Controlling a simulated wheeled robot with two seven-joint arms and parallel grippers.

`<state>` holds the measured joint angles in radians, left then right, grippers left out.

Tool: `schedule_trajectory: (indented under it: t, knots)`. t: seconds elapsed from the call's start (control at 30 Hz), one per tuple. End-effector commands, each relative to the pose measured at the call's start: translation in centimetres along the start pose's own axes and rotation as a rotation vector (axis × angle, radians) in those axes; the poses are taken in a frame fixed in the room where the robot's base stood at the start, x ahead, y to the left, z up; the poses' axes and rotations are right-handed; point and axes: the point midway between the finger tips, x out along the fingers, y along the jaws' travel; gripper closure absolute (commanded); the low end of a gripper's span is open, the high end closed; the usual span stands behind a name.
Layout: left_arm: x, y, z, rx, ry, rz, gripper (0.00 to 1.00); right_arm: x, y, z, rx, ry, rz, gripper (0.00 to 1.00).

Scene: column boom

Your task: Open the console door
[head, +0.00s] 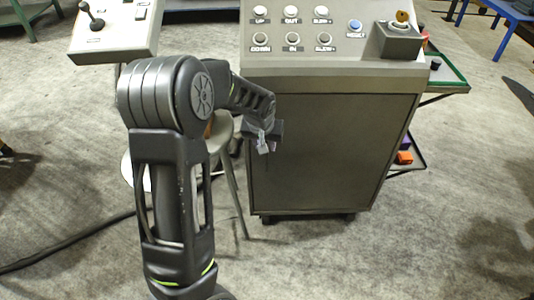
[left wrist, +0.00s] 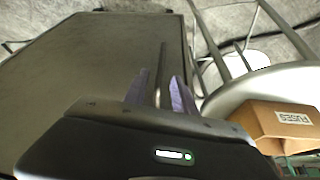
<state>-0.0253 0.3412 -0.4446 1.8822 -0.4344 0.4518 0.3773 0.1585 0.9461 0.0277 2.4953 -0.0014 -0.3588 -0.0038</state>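The console (head: 330,72) stands at centre right in the head view, its sloped top carrying labelled buttons. Its grey door (head: 335,150) fills the front and looks closed. My left gripper (head: 262,147) is at the door's upper left part. In the left wrist view the door (left wrist: 85,75) fills the left side. A thin dark upright bar, seemingly the door handle (left wrist: 162,70), shows between the two purplish fingers of my left gripper (left wrist: 158,92). The fingers are apart, one on each side of the bar; contact cannot be told. My right gripper is not in view.
A stool (left wrist: 270,85) stands close beside the console's left side, with a cardboard box (left wrist: 285,122) marked FUSES on it. A joystick panel (head: 110,35) is at upper left. Side shelves (head: 450,85) stick out at the console's right. The floor in front is clear.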

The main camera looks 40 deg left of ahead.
Motion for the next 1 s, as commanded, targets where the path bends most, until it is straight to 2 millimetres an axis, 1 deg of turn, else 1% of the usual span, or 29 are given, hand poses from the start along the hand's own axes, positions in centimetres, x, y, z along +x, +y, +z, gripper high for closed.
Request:
schedule_trajectory:
  t: [0.17, 0.4, 0.53, 0.67, 0.9, 0.93, 1.0]
  knots:
    - [1.6, 0.0, 0.1, 0.000, -0.001, -0.001, 0.68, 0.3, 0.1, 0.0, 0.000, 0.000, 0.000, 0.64]
    - [5.4, 0.0, 0.2, 0.000, -0.003, -0.001, 0.68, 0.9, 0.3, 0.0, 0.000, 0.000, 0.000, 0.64]
    - [7.0, 0.0, 0.1, 0.000, -0.002, -0.001, 0.68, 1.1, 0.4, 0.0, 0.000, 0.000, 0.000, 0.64]
    - [7.7, 0.0, 0.0, 0.000, 0.000, 0.000, 0.68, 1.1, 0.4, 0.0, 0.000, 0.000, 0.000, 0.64]
    - [7.7, 0.0, 0.0, 0.000, 0.000, 0.001, 0.68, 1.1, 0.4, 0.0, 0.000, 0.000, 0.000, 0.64]
    - [7.7, 0.0, 0.0, 0.000, 0.000, 0.001, 0.68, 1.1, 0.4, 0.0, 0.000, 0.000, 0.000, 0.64]
    - [7.7, 0.0, 0.0, 0.000, 0.000, 0.000, 0.74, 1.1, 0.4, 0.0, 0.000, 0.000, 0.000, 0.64]
